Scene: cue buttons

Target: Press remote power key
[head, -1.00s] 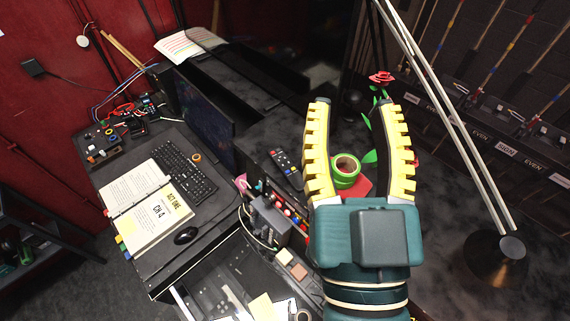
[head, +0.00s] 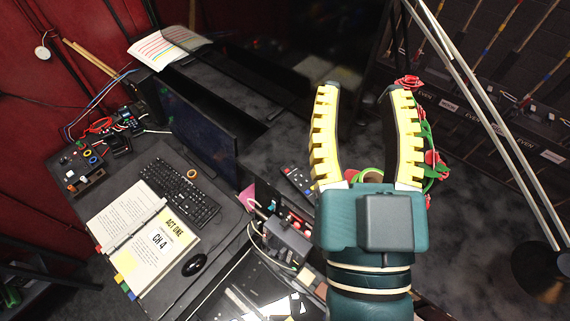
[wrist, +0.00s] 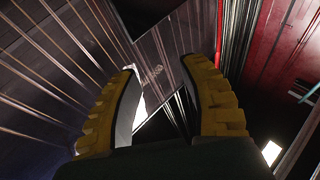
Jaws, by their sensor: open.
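The remote (head: 299,180) is a dark handset with small coloured keys. It lies on the dark desk surface just left of my gripper in the head view, and its lower right part is hidden behind my gripper. I cannot make out its power key. My gripper (head: 364,90) is open and empty, with its two yellow ribbed fingers spread apart. It also shows in the wrist view (wrist: 170,72), where the remote is not in sight.
A monitor (head: 203,135), keyboard (head: 168,193), open binder (head: 143,238) and mouse (head: 194,264) are to the left. A lamp (head: 540,272) stands at right.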

